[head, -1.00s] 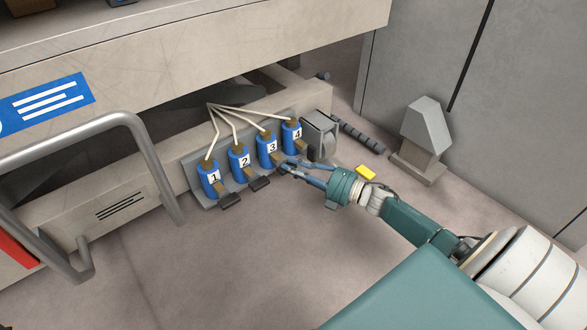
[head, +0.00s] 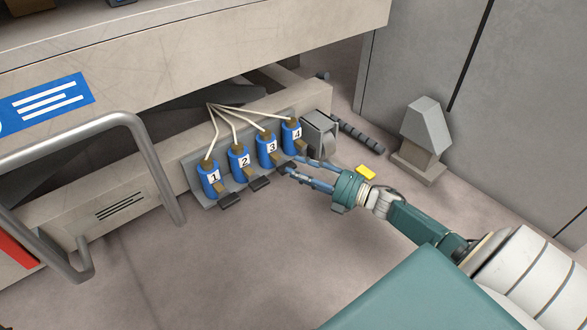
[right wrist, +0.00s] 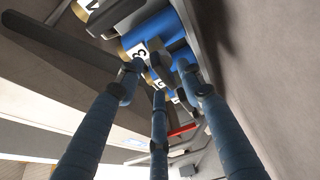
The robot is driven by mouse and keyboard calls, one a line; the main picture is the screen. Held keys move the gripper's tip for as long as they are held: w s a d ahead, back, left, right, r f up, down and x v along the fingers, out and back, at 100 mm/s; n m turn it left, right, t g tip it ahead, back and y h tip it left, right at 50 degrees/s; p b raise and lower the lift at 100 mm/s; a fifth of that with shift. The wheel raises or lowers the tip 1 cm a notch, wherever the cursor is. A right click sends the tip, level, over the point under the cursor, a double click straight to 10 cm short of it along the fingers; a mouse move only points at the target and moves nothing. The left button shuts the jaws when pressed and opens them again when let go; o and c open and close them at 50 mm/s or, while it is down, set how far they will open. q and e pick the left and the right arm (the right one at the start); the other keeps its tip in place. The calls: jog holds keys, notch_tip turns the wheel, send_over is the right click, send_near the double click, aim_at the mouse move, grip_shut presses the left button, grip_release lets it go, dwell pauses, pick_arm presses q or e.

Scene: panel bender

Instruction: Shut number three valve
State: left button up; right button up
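Number three valve (head: 268,150) is a blue body with a white "3" label, a brass fitting and a dark lever, third along a row on a low grey bracket. Its lever end (head: 287,165) shows just beside my right fingertips. My right gripper (head: 290,168) is open, its blue fingers apart, at the lower right of the valve. In the right wrist view the "3" label (right wrist: 141,52) is just beyond the fingertips (right wrist: 158,68), and I see nothing between them. A long dark bar (right wrist: 50,40) lies left of the fingers; whose lever it is, I cannot tell. My left gripper is not in view.
Valves 1 (head: 212,178), 2 (head: 240,162) and 4 (head: 292,135) stand close beside it. A yellow block (head: 366,172) lies near my right wrist. A metal rail (head: 150,160) stands at left. Floor in front is clear.

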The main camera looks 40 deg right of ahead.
jog(key=v, duration=1)
